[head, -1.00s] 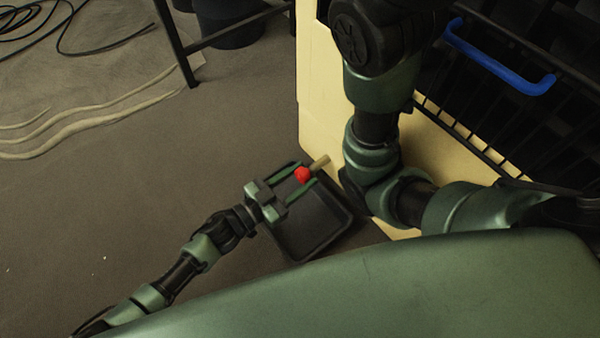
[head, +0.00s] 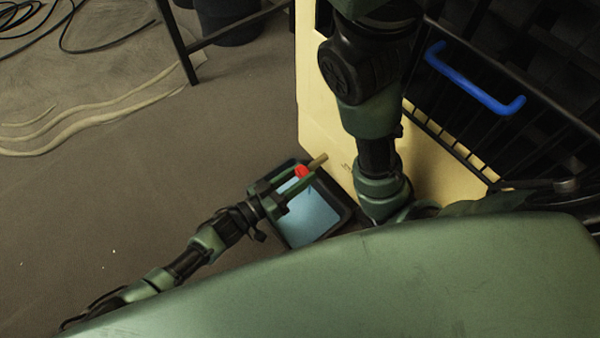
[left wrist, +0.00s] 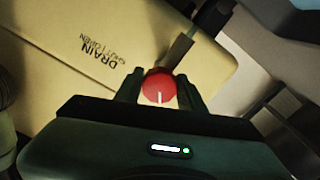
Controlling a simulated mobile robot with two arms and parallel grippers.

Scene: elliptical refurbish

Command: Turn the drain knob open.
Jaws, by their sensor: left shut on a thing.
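The red drain knob (head: 302,171) sits on a short brass-coloured pipe (head: 318,160) that sticks out of the yellow cabinet's side. In the left wrist view the knob (left wrist: 158,88) shows a white line running roughly up and down. My left gripper (head: 300,178) is shut on the knob, one finger on each side of it. In the left wrist view the label "DRAIN SHUT OPEN" (left wrist: 98,50) is on the yellow panel, left of the knob. My right arm stands in front of the cabinet, and its gripper is not visible.
A black tray (head: 348,212) on the floor under the pipe holds bluish liquid (head: 310,215). The yellow cabinet (head: 318,100) stands right beside it. A blue handle (head: 475,80) is on the black rack at right. Open floor (head: 150,190) lies to the left.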

